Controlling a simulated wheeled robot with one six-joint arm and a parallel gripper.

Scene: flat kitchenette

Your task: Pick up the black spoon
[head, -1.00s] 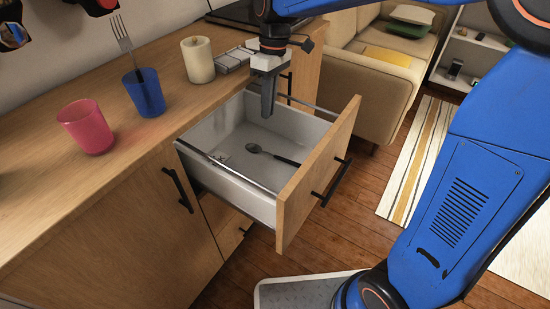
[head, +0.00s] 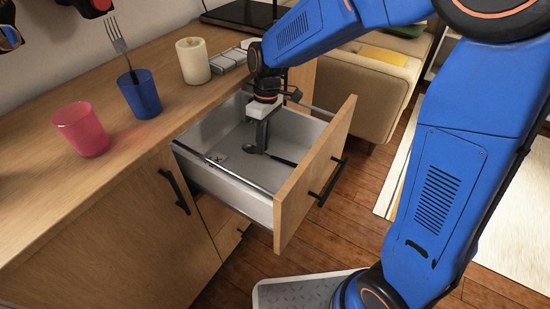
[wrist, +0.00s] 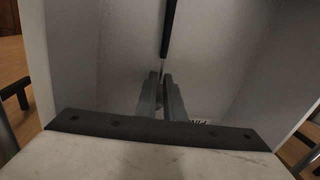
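The black spoon (head: 283,161) lies on the floor of the open drawer (head: 225,178), its bowl to the left and its handle to the right. My gripper (head: 262,150) points down into the drawer, at the spoon's neck between bowl and handle. In the wrist view the spoon's handle (wrist: 169,30) runs up from between the fingertips. The two fingers of my gripper (wrist: 161,78) are close together with a narrow gap. I cannot tell whether the fingers press on the neck.
The drawer's walls and wooden front (head: 315,175) surround my gripper closely. On the counter (head: 90,185) stand a pink cup (head: 82,130), a blue cup (head: 141,95) with a fork (head: 120,42), and a candle (head: 193,62). A sofa (head: 365,85) is behind.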

